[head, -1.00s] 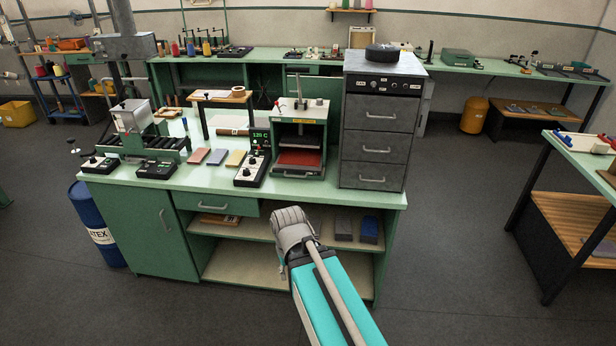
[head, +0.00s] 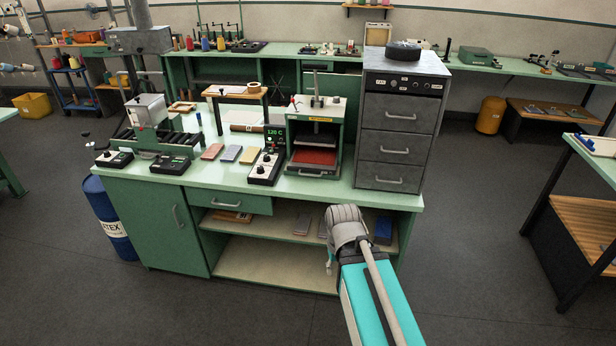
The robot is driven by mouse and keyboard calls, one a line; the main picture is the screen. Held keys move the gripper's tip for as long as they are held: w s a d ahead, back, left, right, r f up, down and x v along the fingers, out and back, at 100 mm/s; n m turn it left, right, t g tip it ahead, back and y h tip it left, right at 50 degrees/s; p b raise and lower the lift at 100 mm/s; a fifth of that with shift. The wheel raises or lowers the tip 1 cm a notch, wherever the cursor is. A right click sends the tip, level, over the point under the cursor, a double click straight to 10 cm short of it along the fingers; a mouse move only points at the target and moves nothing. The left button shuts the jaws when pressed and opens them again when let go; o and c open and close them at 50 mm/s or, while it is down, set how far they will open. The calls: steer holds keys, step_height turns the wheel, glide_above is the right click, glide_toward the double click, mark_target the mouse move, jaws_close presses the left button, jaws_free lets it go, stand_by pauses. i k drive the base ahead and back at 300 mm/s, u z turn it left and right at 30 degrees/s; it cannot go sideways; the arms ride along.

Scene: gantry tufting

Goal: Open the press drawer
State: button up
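My gripper (head: 331,262) is in front of the bench's open shelves, below and right of the press, apart from all drawer handles. Its fingers are mostly hidden behind the wrist, so its opening does not show.
A control box (head: 265,168) and several coloured blocks lie left of the press. A blue barrel (head: 108,220) stands at the bench's left end. A table with a wooden shelf (head: 582,205) is at the right. The floor in front of the bench is clear.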

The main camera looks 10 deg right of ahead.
mark_target(305, 159)
steer(key=z, duration=0.1)
steer(key=i, duration=0.95)
steer(key=u, duration=0.05)
